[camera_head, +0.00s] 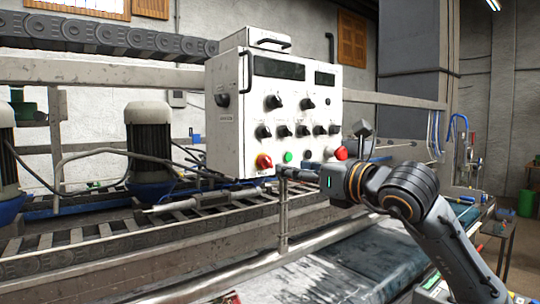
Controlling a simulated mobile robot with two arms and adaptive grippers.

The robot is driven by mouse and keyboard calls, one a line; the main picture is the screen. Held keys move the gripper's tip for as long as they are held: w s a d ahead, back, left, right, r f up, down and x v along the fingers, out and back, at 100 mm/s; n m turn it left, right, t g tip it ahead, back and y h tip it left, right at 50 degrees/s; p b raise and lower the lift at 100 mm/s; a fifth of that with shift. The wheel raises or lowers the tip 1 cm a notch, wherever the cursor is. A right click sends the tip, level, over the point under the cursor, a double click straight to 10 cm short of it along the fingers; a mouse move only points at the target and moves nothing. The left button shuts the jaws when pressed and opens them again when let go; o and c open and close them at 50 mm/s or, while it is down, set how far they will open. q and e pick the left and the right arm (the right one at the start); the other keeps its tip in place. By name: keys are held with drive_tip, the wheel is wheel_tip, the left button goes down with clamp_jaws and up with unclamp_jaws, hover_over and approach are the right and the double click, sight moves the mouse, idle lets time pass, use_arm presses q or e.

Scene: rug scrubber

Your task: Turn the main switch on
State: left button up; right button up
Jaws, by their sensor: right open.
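A white control box (232,140) with rows of black knobs and two dark displays stands in the middle of the view. A large black rotary knob (222,100) is on its left side face. A red knob (264,161) and a green button (287,156) are low on the front. I cannot tell from the labels which one is the main switch. My left gripper is not in view.
A red mushroom button (341,153) is at the box's lower right, close above my right wrist. A metal post (283,215) holds the box. Motors (149,150) and rails of the machine stand at left. A wet rug (345,262) lies below.

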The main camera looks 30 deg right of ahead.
sight(270, 164)
drive_tip(key=w+p, duration=0.1)
drive_tip(key=w, duration=0.1)
drive_tip(key=w+p, duration=0.1)
drive_tip(key=w, duration=0.2)
drive_tip(key=w+a+p, duration=0.1)
drive_tip(key=w, duration=0.1)
drive_tip(key=shift+w+r, duration=0.15)
drive_tip(key=shift+w, duration=0.5)
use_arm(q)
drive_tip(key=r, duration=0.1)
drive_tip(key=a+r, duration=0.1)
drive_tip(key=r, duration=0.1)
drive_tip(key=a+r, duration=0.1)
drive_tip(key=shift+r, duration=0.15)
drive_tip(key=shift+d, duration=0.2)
use_arm(e)
clamp_jaws()
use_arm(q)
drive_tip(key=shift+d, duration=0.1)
use_arm(e)
drive_tip(key=shift+f, duration=0.2)
